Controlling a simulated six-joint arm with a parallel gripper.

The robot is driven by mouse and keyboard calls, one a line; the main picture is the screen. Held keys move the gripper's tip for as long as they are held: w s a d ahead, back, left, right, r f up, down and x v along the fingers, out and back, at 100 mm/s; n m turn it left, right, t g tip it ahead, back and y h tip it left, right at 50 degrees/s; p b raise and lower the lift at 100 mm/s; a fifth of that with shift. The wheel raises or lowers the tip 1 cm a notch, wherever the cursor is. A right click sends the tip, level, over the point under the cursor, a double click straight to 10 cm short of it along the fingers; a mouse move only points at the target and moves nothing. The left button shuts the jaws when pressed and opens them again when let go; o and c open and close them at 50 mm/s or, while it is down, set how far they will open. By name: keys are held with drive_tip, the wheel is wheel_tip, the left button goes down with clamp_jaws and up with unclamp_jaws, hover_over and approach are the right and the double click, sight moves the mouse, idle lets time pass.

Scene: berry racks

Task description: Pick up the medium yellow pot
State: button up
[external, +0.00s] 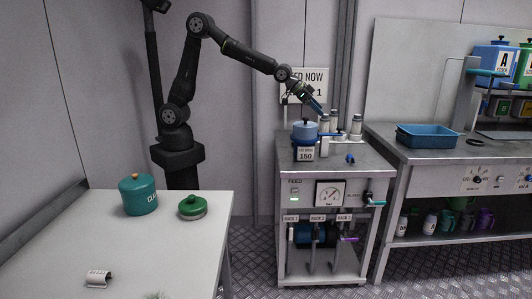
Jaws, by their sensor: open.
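I see no yellow pot in the external view. My gripper (317,108) is open and points down and to the right above the feed station (350,153). It is close above and behind a blue lidded pot (305,133) on the station's top, next to several pale upright cylinders. I cannot tell from this angle whether it touches any of them. The blue pot has a white tag (306,154) reading 150 at its front.
A white table (70,240) at the left holds a teal lidded pot (138,195) and a green lid-like object (192,207). The right bench (450,155) carries a blue tray (427,136) and blue (495,62) and green canisters. Small containers stand on its lower shelf.

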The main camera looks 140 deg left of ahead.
drive_tip(key=s+a+f+n+g+h, duration=0.1)
drive_tip(key=s+a+f+n+g, duration=0.15)
drive_tip(key=s+a, duration=0.5)
drive_tip(key=s+a+f+n+g, duration=0.15)
drive_tip(key=s+a+n, duration=0.25)
drive_tip(key=a, duration=0.6)
drive_tip(key=s+a+f+n+g+h, duration=0.1)
drive_tip(key=s+a+n+g+h, duration=0.15)
drive_tip(key=s+a, duration=0.45)
drive_tip(key=s+a+f+n+g+h, duration=0.1)
drive_tip(key=s+a+n+h, duration=0.15)
drive_tip(key=s, duration=0.85)
drive_tip(key=shift+n, duration=0.25)
drive_tip(key=f, duration=1.1)
drive_tip(key=shift+a+f, duration=0.15)
drive_tip(key=shift+a, duration=0.15)
drive_tip(key=shift+s+d+f, duration=0.15)
drive_tip(key=shift+f, duration=2.5)
drive_tip(key=c, duration=1)
drive_tip(key=shift+r, duration=0.1)
